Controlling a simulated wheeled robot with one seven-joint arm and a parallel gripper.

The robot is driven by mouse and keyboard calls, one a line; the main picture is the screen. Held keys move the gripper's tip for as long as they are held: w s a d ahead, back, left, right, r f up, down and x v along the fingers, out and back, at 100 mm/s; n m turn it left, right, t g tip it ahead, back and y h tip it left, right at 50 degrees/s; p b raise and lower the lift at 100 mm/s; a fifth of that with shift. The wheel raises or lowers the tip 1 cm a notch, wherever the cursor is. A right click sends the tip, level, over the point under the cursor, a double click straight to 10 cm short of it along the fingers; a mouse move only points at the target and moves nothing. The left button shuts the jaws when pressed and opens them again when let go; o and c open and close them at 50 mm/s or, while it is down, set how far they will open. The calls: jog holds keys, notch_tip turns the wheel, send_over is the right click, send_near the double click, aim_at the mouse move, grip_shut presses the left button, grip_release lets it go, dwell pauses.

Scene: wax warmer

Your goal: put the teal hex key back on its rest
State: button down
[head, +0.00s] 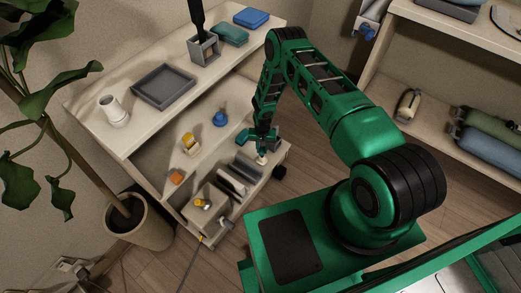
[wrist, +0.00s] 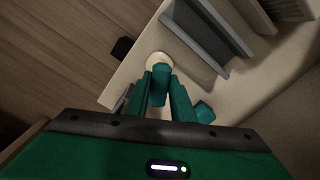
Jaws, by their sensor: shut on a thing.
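My gripper (head: 263,148) reaches down to the right end of the lower shelf in the head view. In the wrist view my gripper (wrist: 161,88) is shut on a teal piece, which looks like the teal hex key (wrist: 160,74), between its two green fingers. A round cream piece (wrist: 157,60) lies just beyond the fingertips and may be the rest; it also shows under the gripper in the head view (head: 262,160). I cannot tell whether the key touches it. Another teal block (wrist: 204,112) shows right of the fingers; I cannot tell if it belongs to the key.
Grey upright dividers (wrist: 208,35) stand close to the fingers, on the lower shelf. A blue knob (head: 220,119) and yellow holder (head: 189,143) stand farther left. A grey tray (head: 164,101) is on the upper shelf.

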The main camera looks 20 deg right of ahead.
jog(key=shift+f, duration=0.5)
jog(key=c, duration=1.4)
grip_release()
jog(key=shift+c, duration=0.2)
jog(key=shift+r, duration=0.1)
notch_tip(320, 180, up, 11)
jog(key=shift+f, duration=0.2)
